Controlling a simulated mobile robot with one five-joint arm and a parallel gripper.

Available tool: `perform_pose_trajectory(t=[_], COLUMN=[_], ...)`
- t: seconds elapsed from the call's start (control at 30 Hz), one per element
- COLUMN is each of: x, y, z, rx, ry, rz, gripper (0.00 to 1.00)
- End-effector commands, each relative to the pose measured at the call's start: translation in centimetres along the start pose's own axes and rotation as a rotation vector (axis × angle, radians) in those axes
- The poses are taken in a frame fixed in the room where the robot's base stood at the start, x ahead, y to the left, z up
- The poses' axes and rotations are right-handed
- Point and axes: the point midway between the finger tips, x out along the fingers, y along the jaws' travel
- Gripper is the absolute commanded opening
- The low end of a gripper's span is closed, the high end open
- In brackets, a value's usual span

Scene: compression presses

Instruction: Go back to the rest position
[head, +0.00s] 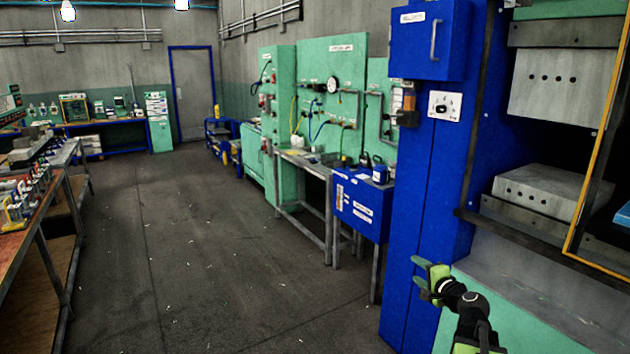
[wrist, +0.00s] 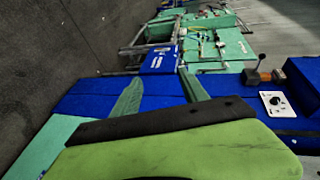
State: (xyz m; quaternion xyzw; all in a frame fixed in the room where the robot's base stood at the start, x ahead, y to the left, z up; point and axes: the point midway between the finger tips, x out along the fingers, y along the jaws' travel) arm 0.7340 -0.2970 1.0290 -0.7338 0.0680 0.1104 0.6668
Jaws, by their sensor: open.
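My gripper (head: 424,277) shows at the lower right of the head view, in front of the blue press column (head: 418,210). Its green fingers are apart with nothing between them. In the wrist view my gripper (wrist: 162,95) has two green fingers spread, pointing toward the blue column (wrist: 90,97). My black and green wrist is beside the press's light green lower panel (head: 490,310). I cannot tell whether the arm touches the press.
The press (head: 545,195) with grey platens fills the right side. A white switch plate (head: 445,105) is on its column. A blue cabinet (head: 362,207) and a metal table (head: 305,160) stand beyond. A workbench (head: 40,215) lines the left. The middle floor (head: 210,240) is clear.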

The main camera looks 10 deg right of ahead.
Motion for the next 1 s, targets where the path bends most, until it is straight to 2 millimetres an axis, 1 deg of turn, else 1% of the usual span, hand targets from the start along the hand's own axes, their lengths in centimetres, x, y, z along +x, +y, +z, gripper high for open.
perform_pose_trajectory(t=[0.03,0.07,0.1,0.13,0.17,0.2,0.23,0.27,0.3,0.37,0.4,0.47,0.5,0.53,0.57,0.6,0.7,0.8,0.83,0.9,1.0], x=[1.5,2.3,3.1,3.6,4.0,4.3,4.3,4.3,4.1,3.5,2.9,1.6,0.4,-0.6,-1.7,-3.0,-5.8,-8.1,-8.6,-9.6,-9.9], y=[-0.2,-0.1,0.1,0.4,0.7,1.2,1.7,2.2,3.0,4.4,5.4,7.1,8.5,9.7,10.9,12.4,15.0,16.4,16.6,17.0,17.1], z=[4.4,7.0,10.5,13.1,15.7,19.1,21.5,23.9,26.9,31.0,33.4,36.5,38.2,39.1,39.5,38.8,35.4,33.1,32.6,32.0,32.1], rx=[-0.054,-0.09,-0.141,-0.181,-0.224,-0.282,-0.327,-0.373,-0.435,-0.534,-0.601,-0.711,-0.793,-0.859,-0.928,-1.003,-1.114,-1.181,-1.193,-1.207,-1.21], ry=[-0.076,-0.12,-0.181,-0.227,-0.274,-0.336,-0.382,-0.427,-0.487,-0.573,-0.628,-0.711,-0.767,-0.808,-0.845,-0.88,-0.925,-0.966,-0.977,-1.006,-1.028], rz=[0.027,0.046,0.072,0.093,0.114,0.143,0.165,0.188,0.22,0.27,0.307,0.37,0.423,0.47,0.525,0.605,0.779,0.912,0.941,0.984,0.988], gripper=[0.52,0.52,0.52,0.52,0.52,0.52,0.52,0.52,0.52,0.52,0.52,0.52,0.52,0.52,0.52,0.52,0.52,0.52,0.52,0.52,0.52])
